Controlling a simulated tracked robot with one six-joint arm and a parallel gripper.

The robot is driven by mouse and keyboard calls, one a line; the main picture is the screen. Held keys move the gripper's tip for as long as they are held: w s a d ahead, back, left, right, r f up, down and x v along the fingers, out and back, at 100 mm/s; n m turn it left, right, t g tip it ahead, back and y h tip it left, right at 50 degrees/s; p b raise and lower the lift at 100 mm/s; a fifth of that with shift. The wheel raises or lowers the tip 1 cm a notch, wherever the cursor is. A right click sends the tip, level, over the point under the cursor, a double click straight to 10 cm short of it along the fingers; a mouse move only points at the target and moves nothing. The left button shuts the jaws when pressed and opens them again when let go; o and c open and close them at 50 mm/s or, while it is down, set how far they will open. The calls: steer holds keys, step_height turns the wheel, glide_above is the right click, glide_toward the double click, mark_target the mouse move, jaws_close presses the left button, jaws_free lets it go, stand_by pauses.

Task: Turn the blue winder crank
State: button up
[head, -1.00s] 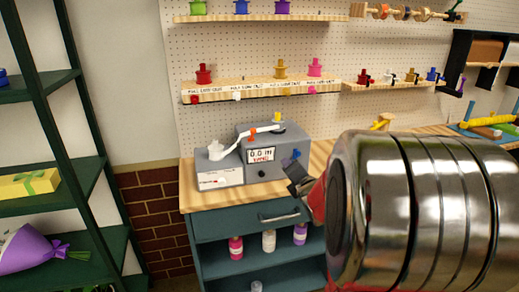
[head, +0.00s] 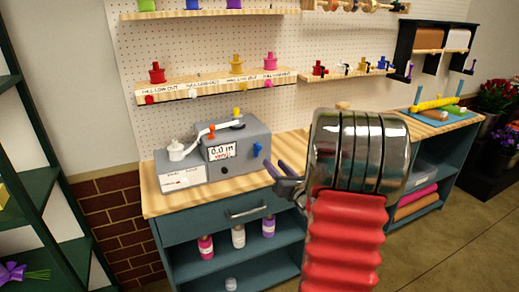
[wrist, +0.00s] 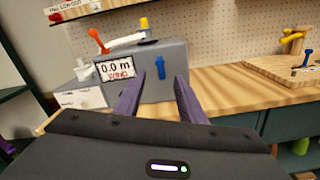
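The blue winder crank (head: 257,150) sticks out of the right part of the grey winder box (head: 232,160). It also shows in the wrist view (wrist: 161,68), upright on the box face, right of the display reading "0.0 m WIND" (wrist: 116,70). My gripper (head: 276,170) is in front of the bench, right of and a little below the crank. In the wrist view my gripper's two purple fingers (wrist: 158,88) are apart with nothing between them, and the crank appears beyond the gap between them. The fingers are not touching the crank.
A shelf with coloured spools (head: 215,85) hangs above. A drawer handle (head: 248,212) juts out below. A green rack (head: 25,160) stands left.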

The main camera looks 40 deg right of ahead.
mark_target(260, 148)
steer(key=x, duration=1.3)
steer(key=shift+w+f, duration=0.1)
steer(key=shift+w, duration=0.2)
jaws_close()
